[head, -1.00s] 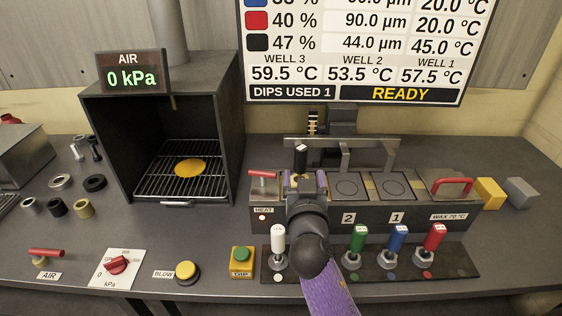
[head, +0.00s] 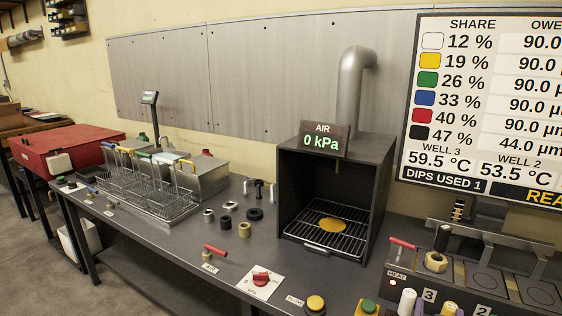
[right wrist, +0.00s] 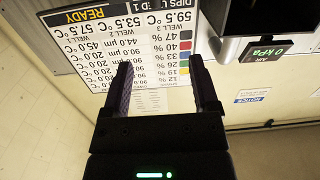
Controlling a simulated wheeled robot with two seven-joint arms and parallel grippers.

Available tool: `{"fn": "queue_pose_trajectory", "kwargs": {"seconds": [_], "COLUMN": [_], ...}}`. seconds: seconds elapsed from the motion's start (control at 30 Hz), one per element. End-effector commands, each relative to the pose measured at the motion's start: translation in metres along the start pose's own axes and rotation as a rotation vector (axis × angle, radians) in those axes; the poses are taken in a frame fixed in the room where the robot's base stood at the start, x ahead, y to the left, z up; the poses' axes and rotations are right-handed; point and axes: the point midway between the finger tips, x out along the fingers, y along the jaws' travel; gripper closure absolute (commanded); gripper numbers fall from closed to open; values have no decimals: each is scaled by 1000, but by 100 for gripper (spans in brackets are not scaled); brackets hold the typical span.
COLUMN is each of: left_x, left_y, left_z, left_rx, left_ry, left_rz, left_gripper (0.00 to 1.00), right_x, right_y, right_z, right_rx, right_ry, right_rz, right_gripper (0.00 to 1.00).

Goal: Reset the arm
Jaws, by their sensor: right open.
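My right gripper (right wrist: 160,63) shows in the right wrist view with its two dark purple fingers spread apart and nothing between them. Beyond the fingers is the readout board, which appears upside down. In the head view, only small purplish bits at the bottom edge may belong to this gripper. My left gripper is in neither view. A brass nut-like piece (head: 436,262) sits at well 3 of the heated block, with a black-topped upright part (head: 442,238) beside it.
The readout board (head: 486,100) stands behind the block. A dark open oven (head: 334,180) holds a yellow disc (head: 333,225) on its rack. Several rings lie left of it. Wire baskets (head: 150,190) and a red box (head: 70,150) are farther left. A red-handled air valve (head: 215,251) stands in front.

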Motion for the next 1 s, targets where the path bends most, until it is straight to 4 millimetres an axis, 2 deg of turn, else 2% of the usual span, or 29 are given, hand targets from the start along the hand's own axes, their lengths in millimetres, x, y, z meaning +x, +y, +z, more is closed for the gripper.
{"fn": "queue_pose_trajectory", "kwargs": {"seconds": [0.27, 0.37, 0.47, 0.57, 0.67, 0.77, 0.8, 0.87, 0.9, 1.0], "left_x": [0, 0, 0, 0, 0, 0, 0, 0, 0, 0], "left_y": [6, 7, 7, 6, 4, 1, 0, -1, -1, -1], "left_z": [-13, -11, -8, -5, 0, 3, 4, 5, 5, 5], "left_rx": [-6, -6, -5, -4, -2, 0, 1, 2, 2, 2], "left_ry": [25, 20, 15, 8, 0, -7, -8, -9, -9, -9], "left_rz": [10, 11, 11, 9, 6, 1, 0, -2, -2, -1], "left_gripper": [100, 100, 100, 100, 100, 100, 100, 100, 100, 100], "right_x": [-6, -13, -26, -47, -81, -137, -167, -215, -247, -316], "right_y": [-15, -20, -25, -27, -23, -7, 5, 26, 42, 82], "right_z": [60, 92, 135, 184, 242, 310, 338, 374, 392, 422], "right_rx": [-77, -117, -165, -220, -283, -359, -392, -439, -468, -526], "right_ry": [-145, -223, -324, -444, -591, -783, -872, -1004, -1086, -1256], "right_rz": [-77, -118, -169, -228, -296, -377, -409, -454, -478, -518], "right_gripper": [23, 23, 23, 23, 23, 23, 23, 23, 23, 23]}}
